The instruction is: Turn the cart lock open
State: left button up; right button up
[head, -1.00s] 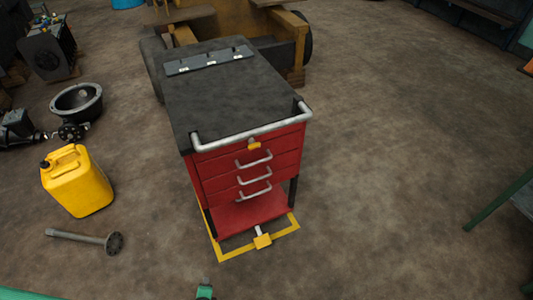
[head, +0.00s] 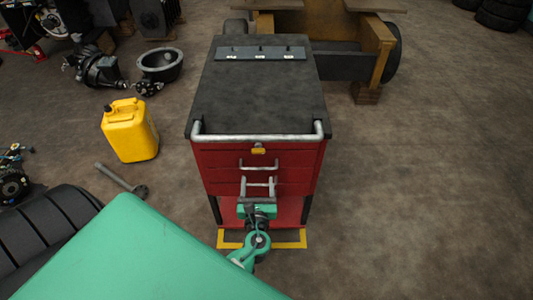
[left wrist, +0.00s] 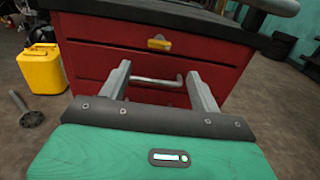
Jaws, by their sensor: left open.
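The red tool cart (head: 222,160) with a black top stands straight ahead in the head view. Its lock is a small yellow latch (head: 258,150) at the top middle of the drawer front, just under the silver push bar (head: 258,137). In the left wrist view the yellow latch (left wrist: 159,44) lies crosswise, above a silver drawer handle (left wrist: 155,82). My left gripper (head: 258,182) is open, its fingers pointing at the drawer front below the latch. In the left wrist view the gripper (left wrist: 160,85) shows nothing between its fingertips but the handle behind. My right gripper is out of view.
A tyre (head: 40,225) is at the lower left. The floor to the right is clear.

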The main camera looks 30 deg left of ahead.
aim_at(258, 153)
pick_arm(q)
jog(key=p+x, duration=0.2)
jog(key=x, duration=0.9)
jog(key=shift+x, duration=0.8)
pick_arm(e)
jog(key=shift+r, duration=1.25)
pick_arm(q)
jog(key=c, duration=1)
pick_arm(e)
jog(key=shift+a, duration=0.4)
